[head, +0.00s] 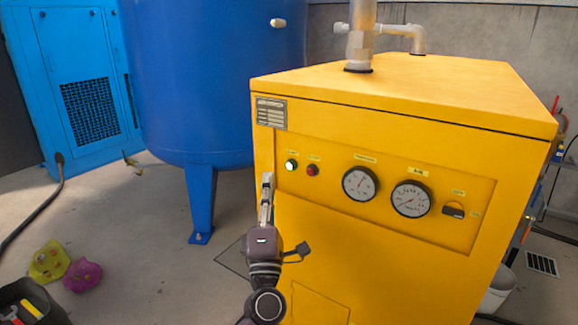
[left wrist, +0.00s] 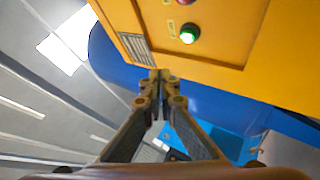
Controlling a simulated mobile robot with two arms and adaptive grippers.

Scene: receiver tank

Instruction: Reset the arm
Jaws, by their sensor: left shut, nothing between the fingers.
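My left gripper (head: 267,183) is raised in front of the left edge of the yellow machine (head: 420,100), with its fingers pointing up. It is shut and empty. In the left wrist view my left gripper (left wrist: 160,76) shows its fingertips together, just below the machine's nameplate. A lit green button (head: 291,165) and a red button (head: 312,170) sit on the front panel, a little above and right of the fingertips. The green button (left wrist: 189,34) also shows in the left wrist view, apart from the fingers. My right gripper is not in view.
Two round gauges (head: 360,183) (head: 411,199) and a black switch (head: 453,210) are on the panel. A blue tank (head: 210,80) stands behind at left. A black bin (head: 32,302) and yellow and pink cloths (head: 83,274) are on the floor at left.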

